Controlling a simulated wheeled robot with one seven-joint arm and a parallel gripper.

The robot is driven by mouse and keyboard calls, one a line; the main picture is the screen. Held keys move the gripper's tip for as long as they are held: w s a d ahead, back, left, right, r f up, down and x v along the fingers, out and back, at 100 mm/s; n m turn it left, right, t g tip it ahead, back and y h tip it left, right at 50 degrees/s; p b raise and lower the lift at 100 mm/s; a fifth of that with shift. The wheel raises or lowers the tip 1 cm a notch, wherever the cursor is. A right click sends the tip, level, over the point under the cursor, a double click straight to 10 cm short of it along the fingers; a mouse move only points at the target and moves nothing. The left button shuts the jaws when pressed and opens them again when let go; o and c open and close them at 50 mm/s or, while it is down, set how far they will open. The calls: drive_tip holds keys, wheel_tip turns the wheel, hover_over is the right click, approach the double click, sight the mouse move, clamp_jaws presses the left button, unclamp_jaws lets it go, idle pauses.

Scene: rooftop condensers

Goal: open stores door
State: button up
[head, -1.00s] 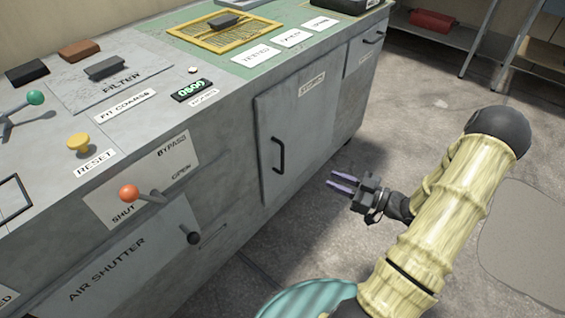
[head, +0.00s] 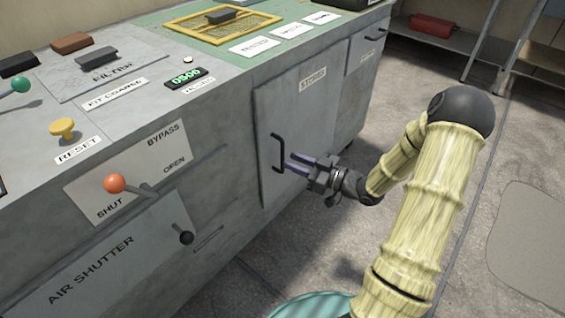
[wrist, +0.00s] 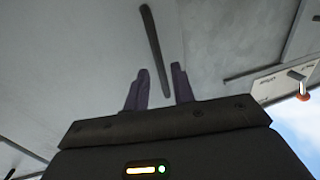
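The stores door (head: 300,130) is a grey panel in the front of the long cabinet, with a "STORES" label near its top. It looks closed. Its dark bar handle (head: 277,153) stands upright near the door's left edge. My gripper (head: 289,164) is just in front of the handle, its two purple fingers pointing at it. I cannot tell whether a fingertip touches the handle.
A small drawer (head: 367,45) is right of the door. A shelf with a red item (head: 431,25) stands behind. Floor to the right is clear.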

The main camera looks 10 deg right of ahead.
sight(282, 170)
drive_tip(key=shift+b+x, duration=0.75)
drive_tip(key=shift+x, duration=1.55)
clamp_jaws()
